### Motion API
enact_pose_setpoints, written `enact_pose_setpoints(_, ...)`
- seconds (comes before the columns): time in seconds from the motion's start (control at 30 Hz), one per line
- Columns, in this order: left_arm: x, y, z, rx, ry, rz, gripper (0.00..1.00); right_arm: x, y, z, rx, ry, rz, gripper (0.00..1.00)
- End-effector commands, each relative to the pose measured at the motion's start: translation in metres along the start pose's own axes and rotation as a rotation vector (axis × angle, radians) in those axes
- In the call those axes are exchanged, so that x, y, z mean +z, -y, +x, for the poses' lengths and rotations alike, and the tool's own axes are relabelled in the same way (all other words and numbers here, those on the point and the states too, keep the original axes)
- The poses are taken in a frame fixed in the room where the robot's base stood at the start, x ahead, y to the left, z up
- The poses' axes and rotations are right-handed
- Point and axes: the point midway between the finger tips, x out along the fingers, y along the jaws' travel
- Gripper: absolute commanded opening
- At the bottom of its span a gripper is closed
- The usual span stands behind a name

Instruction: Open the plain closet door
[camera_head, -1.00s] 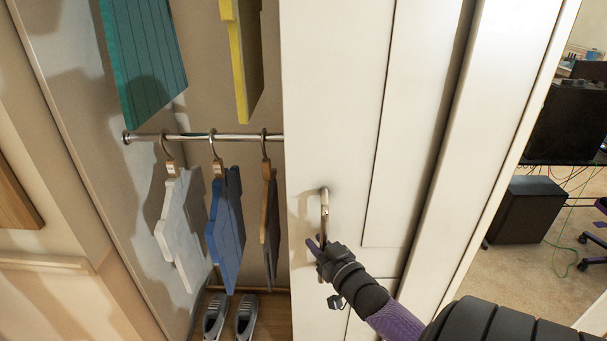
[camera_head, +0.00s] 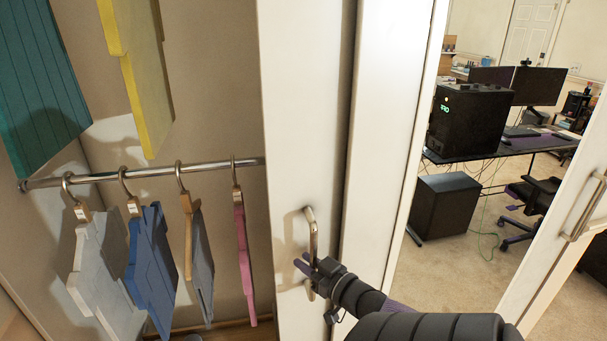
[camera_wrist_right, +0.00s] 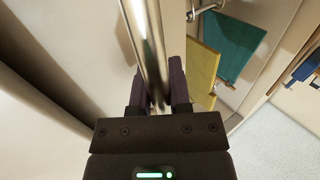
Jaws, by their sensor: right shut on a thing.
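The plain white closet door (camera_head: 305,130) stands partly open in the head view, with the closet interior showing to its left. Its metal bar handle (camera_head: 311,228) is on the door's face, and the handle also fills the upper middle of the right wrist view (camera_wrist_right: 146,45). My right gripper (camera_head: 308,268) is at the handle's lower part. In the right wrist view its purple fingers (camera_wrist_right: 158,88) stand on either side of the bar, shut on it. My left gripper is not in view.
Clothes hang from a metal rail (camera_head: 140,173) inside the closet. Another white door panel with a handle (camera_head: 582,207) stands at the right. Behind are a desk (camera_head: 500,148), a black computer case (camera_head: 468,120) and a chair (camera_head: 540,195).

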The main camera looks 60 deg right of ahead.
Motion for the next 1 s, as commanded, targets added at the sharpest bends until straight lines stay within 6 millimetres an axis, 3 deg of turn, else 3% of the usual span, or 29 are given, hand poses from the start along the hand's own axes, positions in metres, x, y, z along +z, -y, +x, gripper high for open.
enact_pose_setpoints(0.1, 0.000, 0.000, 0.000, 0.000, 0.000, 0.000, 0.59, 0.001, 0.000, 0.000, 0.001, 0.002, 0.000, 0.00)
enact_pose_setpoints(0.13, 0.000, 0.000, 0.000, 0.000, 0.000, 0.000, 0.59, 0.000, 0.000, 0.000, 0.001, 0.002, 0.000, 0.25)
enact_pose_setpoints(0.3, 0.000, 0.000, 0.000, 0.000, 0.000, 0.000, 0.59, 0.000, 0.000, 0.000, 0.001, 0.001, 0.000, 0.58)
enact_pose_setpoints(0.63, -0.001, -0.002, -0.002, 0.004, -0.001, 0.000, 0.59, 0.000, 0.000, -0.008, 0.001, 0.003, 0.002, 0.58)
enact_pose_setpoints(0.9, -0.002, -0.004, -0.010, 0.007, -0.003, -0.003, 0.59, 0.000, 0.000, -0.074, 0.003, 0.005, 0.001, 0.58)
enact_pose_setpoints(1.0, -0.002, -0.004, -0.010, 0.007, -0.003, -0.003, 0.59, 0.001, 0.000, -0.091, 0.002, 0.003, 0.001, 0.58)
